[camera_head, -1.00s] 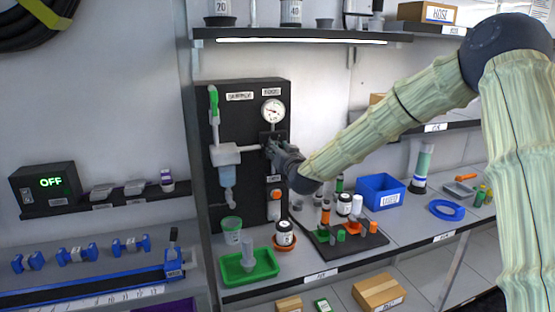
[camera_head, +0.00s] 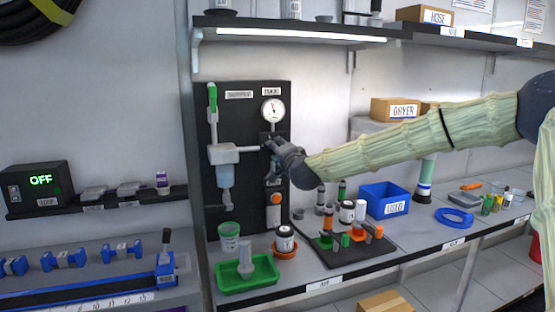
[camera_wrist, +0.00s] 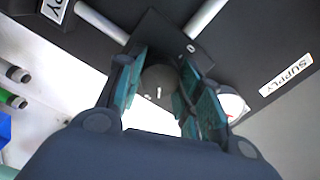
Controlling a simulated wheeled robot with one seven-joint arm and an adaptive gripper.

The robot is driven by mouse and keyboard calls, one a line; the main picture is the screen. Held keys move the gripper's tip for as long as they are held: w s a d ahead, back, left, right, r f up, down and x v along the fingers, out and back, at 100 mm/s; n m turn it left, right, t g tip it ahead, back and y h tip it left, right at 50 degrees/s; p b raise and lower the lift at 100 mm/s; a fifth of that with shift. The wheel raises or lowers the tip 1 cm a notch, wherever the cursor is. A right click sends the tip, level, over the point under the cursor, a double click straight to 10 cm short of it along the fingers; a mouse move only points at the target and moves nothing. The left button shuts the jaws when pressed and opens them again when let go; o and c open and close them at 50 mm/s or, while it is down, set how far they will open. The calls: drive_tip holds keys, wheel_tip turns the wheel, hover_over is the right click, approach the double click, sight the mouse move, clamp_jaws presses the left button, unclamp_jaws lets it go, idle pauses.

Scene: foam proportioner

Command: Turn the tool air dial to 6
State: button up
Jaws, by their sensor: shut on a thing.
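The black panel (camera_head: 240,112) on the wall carries a round white gauge (camera_head: 273,110) under a small label on its right side. My gripper (camera_head: 271,144) is at the panel just below this gauge and covers the dial in the head view. In the wrist view, the dark round dial knob (camera_wrist: 158,82) with a small white mark sits between my two fingers (camera_wrist: 160,90); they are shut on it. The gauge (camera_wrist: 232,105) is partly hidden behind a finger there. The needle's exact reading is too small to tell.
A green lever (camera_head: 212,97) and a white fitting with a clear bowl (camera_head: 224,172) are left of my gripper. An orange-marked part (camera_head: 275,198) is below. The bench holds a green tray (camera_head: 247,277), a blue bin (camera_head: 384,199) and a dark rack of small parts.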

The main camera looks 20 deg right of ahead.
drive_tip(key=m+b, duration=0.2)
drive_tip(key=m, duration=0.1)
drive_tip(key=shift+f+b, duration=0.1)
drive_tip(key=shift+b, duration=0.2)
drive_tip(key=shift+m, duration=0.5)
drive_tip(key=o, duration=1)
drive_tip(key=shift+d, duration=0.1)
drive_tip(key=shift+o, duration=0.2)
drive_tip(key=s, duration=1.2)
drive_tip(key=shift+d, duration=0.2)
